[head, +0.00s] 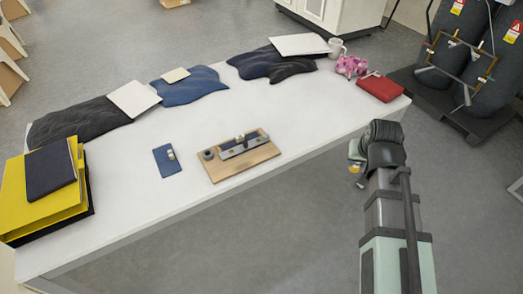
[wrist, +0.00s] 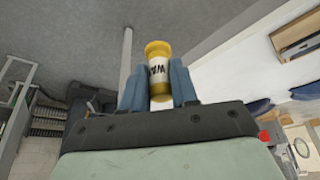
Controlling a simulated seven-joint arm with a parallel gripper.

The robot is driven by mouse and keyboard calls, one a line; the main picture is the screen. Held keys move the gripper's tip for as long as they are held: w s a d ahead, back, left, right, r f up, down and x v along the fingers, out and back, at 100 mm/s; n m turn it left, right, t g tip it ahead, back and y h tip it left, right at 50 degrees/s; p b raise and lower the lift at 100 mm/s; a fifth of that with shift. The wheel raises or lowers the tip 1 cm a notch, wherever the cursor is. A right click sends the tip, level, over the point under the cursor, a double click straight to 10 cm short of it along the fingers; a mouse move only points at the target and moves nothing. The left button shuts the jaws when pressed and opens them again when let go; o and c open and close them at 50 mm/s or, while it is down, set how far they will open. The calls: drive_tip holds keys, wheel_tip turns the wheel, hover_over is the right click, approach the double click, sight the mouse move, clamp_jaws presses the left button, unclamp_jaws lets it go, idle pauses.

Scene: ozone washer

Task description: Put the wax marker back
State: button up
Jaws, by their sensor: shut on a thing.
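The wax marker (wrist: 158,52) is a yellow cylinder with a white label band carrying dark letters. My gripper (wrist: 158,84) is shut on it, with a blue finger on either side and the yellow end sticking out past the fingertips. In the head view my gripper (head: 356,158) is off the table's front edge, at the right, over the floor. Only a small yellow bit of the marker shows there. A wooden board (head: 232,169) on the table carries a dark round ring-like holder (head: 208,154) and a metal bar (head: 243,147). I cannot tell which spot is the marker's own.
A blue pad (head: 164,168) with a small pale item lies left of the board. Yellow and dark folders (head: 40,195) fill the left end. Dark cloths, a mug (head: 336,48), a pink pouch (head: 351,66) and a red case (head: 381,87) line the back and right. The white tabletop (head: 310,115) is clear near the board.

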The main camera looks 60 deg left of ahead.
drive_tip(key=s+a+r+n+g+y, duration=0.1)
drive_tip(key=s+a+n, duration=0.2)
drive_tip(key=s+a, duration=1.25)
drive_tip(key=s+a+r+n+g, duration=0.15)
drive_tip(key=s+a+n, duration=0.25)
drive_tip(key=s+a, duration=1.15)
drive_tip(key=s+a+m, duration=0.2)
drive_tip(key=s+a, duration=0.1)
drive_tip(key=s, duration=0.1)
drive_tip(key=shift+t, duration=0.35)
drive_tip(key=shift+a+f, duration=0.1)
drive_tip(key=shift+f, duration=4.2)
drive_tip(key=shift+f, duration=0.3)
drive_tip(key=o, duration=0.9)
drive_tip(key=shift+c, duration=0.2)
drive_tip(key=shift+r, duration=0.15)
